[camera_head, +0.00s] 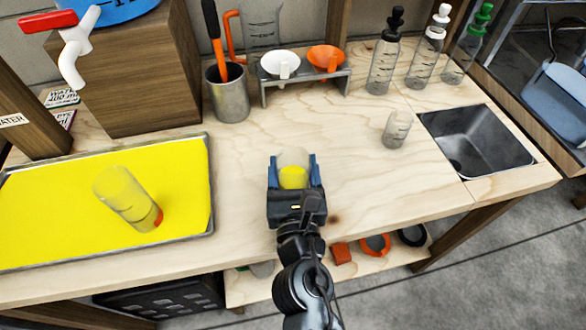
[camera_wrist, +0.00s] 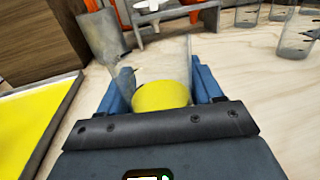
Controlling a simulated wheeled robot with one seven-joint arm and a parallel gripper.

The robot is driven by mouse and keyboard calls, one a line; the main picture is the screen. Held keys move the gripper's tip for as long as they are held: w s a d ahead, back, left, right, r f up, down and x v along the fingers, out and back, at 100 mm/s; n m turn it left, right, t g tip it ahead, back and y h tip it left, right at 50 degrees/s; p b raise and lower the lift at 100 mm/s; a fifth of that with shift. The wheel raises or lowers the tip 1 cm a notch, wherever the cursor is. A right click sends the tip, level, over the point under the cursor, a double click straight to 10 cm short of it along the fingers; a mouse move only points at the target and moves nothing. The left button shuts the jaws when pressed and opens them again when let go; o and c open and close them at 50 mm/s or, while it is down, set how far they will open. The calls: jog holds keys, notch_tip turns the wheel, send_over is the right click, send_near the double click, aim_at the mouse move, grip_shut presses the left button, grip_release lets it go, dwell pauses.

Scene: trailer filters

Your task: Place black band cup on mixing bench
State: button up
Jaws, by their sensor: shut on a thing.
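My gripper (camera_head: 292,163) is over the front part of the light wooden bench (camera_head: 350,165), near its middle. Its blue fingers are shut on a clear cup (camera_head: 293,157) with yellow showing inside or through it. The same cup shows between the fingers in the wrist view (camera_wrist: 160,95). I see no black band on it; its lower part is hidden by my gripper. I cannot tell whether it touches the bench. Another clear cup (camera_head: 127,198), with an orange-red mark at one end, is tilted or lying on the yellow tray (camera_head: 211,190) at left.
A small clear beaker (camera_head: 397,130) stands near the sink (camera_head: 480,140) at right. The bench around my gripper is clear.

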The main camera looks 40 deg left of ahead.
jog(key=o, duration=1.2)
jog(key=shift+o, duration=0.2)
jog(key=shift+r, duration=0.1)
jog(key=b+v, duration=0.1)
jog(key=v, duration=1.1)
